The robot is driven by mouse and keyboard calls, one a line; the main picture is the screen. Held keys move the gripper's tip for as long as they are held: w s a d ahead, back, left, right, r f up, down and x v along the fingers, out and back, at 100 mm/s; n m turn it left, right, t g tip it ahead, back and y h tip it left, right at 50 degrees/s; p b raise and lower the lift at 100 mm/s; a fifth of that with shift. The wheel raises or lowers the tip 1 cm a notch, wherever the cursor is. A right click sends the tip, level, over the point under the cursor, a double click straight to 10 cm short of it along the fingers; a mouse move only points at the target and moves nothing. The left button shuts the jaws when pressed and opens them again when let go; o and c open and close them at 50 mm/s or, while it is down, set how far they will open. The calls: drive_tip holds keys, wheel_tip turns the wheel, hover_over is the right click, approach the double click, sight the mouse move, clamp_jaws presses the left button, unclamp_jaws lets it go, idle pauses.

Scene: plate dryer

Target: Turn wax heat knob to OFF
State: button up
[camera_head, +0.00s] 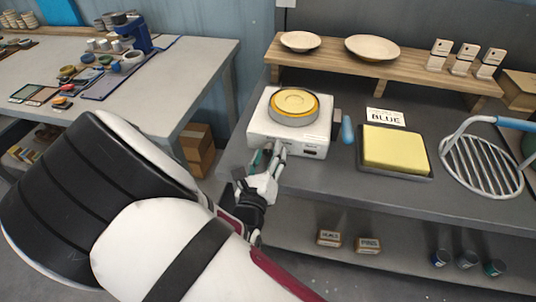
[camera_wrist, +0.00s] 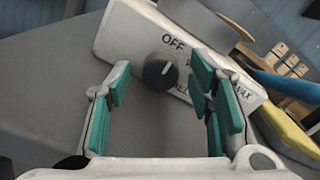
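The wax heat knob (camera_wrist: 160,72) is a round dark dial with a white mark, on the front face of a white wax heater (camera_head: 258,128). Printing on that face (camera_wrist: 120,35) reads OFF just above the knob; other words to its right are partly covered by a finger. The knob's white mark points upward, toward the OFF word, though its exact setting is hard to tell. My gripper (camera_head: 267,160) is at the heater's front left. In the wrist view its teal-padded fingers (camera_wrist: 160,88) are apart, one on each side of the knob, with no clear contact. In the head view the gripper hides the knob.
A round pan of yellow wax (camera_head: 294,103) sits on the heater. A blue-handled tool (camera_head: 347,130), a yellow block in a dark tray (camera_head: 394,149) and a wire rack (camera_head: 480,165) lie to the right. A wooden shelf (camera_head: 350,62) stands behind.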

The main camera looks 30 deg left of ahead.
wheel_tip(320, 180, up, 10)
idle(0.7)
